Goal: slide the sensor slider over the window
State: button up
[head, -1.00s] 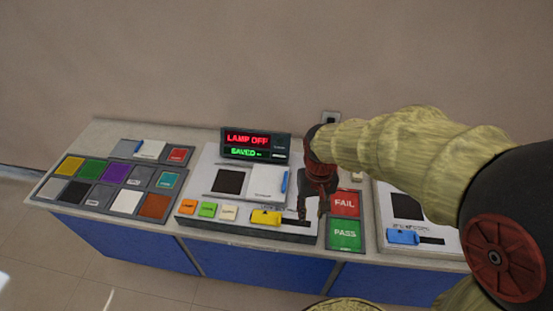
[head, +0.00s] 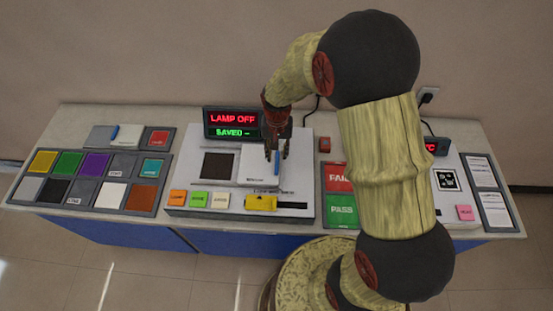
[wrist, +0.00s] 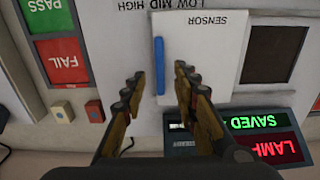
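The sensor slider (head: 253,164) is a white plate with an upright blue handle (head: 277,161), on the middle device. The dark square window (head: 217,166) lies uncovered just left of it. In the wrist view, which is turned round, the slider (wrist: 205,55) reads SENSOR and the window (wrist: 275,54) is on its right. My gripper (head: 276,147) is at the handle end of the slider. The wrist view shows my gripper (wrist: 159,76) open, one finger on each side of the blue handle (wrist: 159,66). Contact with the handle cannot be told.
A display (head: 236,123) reading LAMP OFF and SAVED stands behind the device. A yellow slider (head: 262,202) and small coloured buttons are in front. FAIL (head: 338,176) and PASS (head: 341,209) pads lie to the right, colour swatches (head: 95,180) to the left.

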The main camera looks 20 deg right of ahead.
aim_at(277, 162)
notch_tip(277, 162, down, 5)
jog(key=shift+f, duration=0.1)
jog(key=c, duration=0.4)
jog(key=c, duration=0.3)
grip_shut()
dwell(0.4)
